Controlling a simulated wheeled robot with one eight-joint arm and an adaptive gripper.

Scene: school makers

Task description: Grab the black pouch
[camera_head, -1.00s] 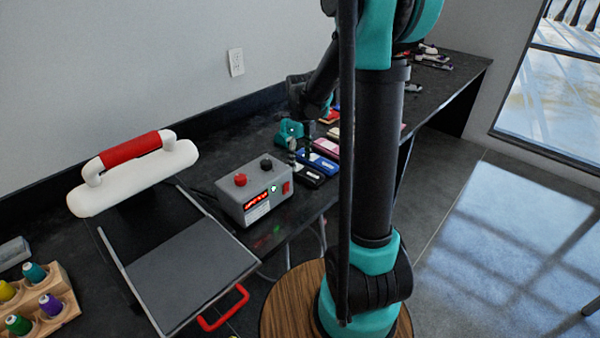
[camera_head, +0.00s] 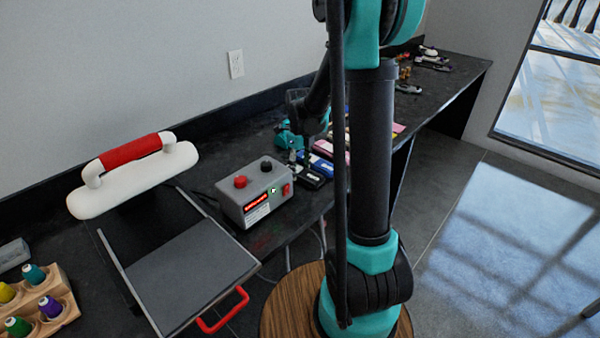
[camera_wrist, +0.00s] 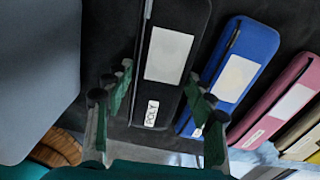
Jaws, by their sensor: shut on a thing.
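The black pouch (camera_wrist: 172,62) carries a blank white label and a small "POLY" tag in the wrist view. It lies between the two fingers of my gripper (camera_wrist: 158,88), one on each long side, and the gripper is shut on it. In the head view my gripper (camera_head: 298,157) is at the near end of the pouch row, and the black pouch (camera_head: 312,181) shows beside the grey control box. Part of the pouch is hidden by the gripper. I cannot tell whether it is clear of the table.
A blue pouch (camera_wrist: 238,70) lies close to the right of the black one, then a pink pouch (camera_wrist: 282,98) and others. The grey control box (camera_head: 257,195) stands close on the left. A heat press (camera_head: 190,270) and thread spools are further left on the black bench.

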